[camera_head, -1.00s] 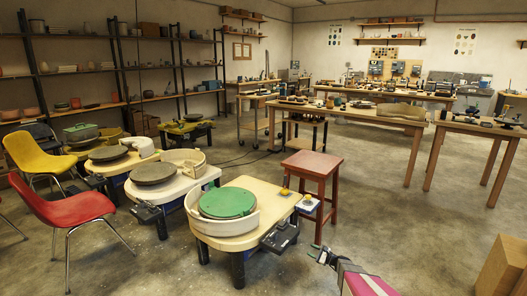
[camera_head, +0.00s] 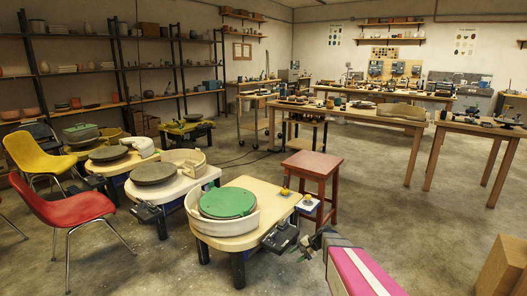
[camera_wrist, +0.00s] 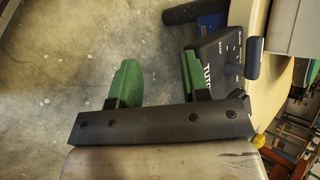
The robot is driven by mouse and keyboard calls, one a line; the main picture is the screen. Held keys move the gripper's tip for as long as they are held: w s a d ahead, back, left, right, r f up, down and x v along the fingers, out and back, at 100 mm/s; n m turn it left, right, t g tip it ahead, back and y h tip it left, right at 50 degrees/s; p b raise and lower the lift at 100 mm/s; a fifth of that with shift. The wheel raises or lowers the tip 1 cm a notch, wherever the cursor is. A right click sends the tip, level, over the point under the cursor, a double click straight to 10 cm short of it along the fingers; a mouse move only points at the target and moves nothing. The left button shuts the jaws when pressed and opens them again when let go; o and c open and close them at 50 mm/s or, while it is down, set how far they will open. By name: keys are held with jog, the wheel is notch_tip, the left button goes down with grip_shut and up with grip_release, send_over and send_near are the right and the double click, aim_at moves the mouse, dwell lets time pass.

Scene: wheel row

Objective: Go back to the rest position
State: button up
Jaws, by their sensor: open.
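My gripper (camera_wrist: 160,80) shows in the wrist view with its two green fingers apart and nothing between them. Bare concrete floor lies below the gap. The right finger overlaps a dark pedal unit in the picture; I cannot tell how far apart they are. In the head view my gripper (camera_head: 312,243) is small and partly hidden by my own pink and grey arm. It appears at the lower middle, right of the nearest pottery wheel (camera_head: 243,241), which has a green wheel head.
A red stool (camera_head: 312,168) stands behind my gripper. The dark pedal (camera_head: 281,237) sits at the wheel's right side. More wheels and a red chair (camera_head: 68,211) stand left. A cardboard box (camera_head: 503,268) is at the lower right. Open floor lies between stool and box.

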jog(key=s+d+r+n+h, duration=0.3)
jog(key=s+r+n+h, duration=0.3)
jog(key=s+r+h, duration=0.3)
jog(key=s+r, duration=0.4)
jog(key=s, duration=0.2)
jog(key=shift+s+n+g, duration=0.4)
